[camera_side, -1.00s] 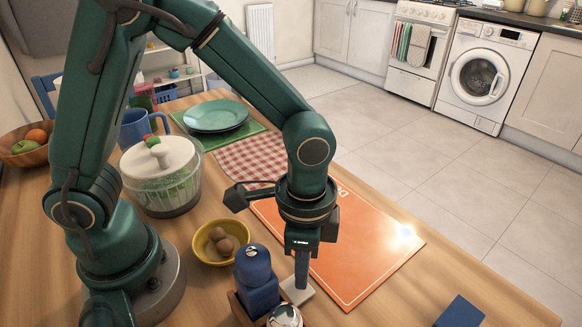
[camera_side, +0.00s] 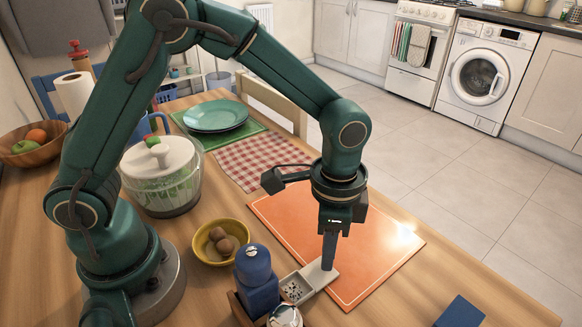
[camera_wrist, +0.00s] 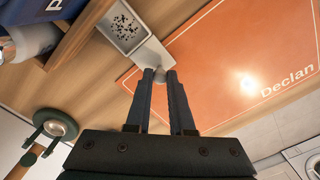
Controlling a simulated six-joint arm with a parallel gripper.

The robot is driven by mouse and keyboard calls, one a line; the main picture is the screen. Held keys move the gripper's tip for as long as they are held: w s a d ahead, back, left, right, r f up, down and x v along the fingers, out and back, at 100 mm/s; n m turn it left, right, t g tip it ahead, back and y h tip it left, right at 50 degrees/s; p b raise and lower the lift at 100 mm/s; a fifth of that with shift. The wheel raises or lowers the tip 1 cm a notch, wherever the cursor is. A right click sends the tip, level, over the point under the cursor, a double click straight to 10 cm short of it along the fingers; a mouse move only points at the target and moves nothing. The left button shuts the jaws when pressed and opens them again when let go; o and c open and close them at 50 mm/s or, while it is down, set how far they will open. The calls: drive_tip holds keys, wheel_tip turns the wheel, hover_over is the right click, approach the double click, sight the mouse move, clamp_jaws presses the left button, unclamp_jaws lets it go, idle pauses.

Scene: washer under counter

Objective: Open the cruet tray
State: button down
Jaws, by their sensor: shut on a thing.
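My gripper (camera_side: 328,268) points down at the tray's outer end, over the edge of the orange mat (camera_side: 300,228). In the wrist view my gripper (camera_wrist: 160,76) has its fingertips closed together on a small round knob (camera_wrist: 160,77) at the tray's front. A blue bottle (camera_side: 256,280) and a silver-topped item (camera_side: 285,315) stand in the holder.
A yellow bowl (camera_side: 221,242) with brown items sits left of the tray. A salad spinner (camera_side: 162,178) stands behind it. A blue box (camera_side: 460,312) lies at the front right.

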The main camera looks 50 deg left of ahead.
drive_tip(key=c, duration=0.8)
unclamp_jaws()
drive_tip(key=shift+o, duration=0.2)
drive_tip(key=shift+r, duration=2.65)
drive_tip(key=shift+w, duration=0.1)
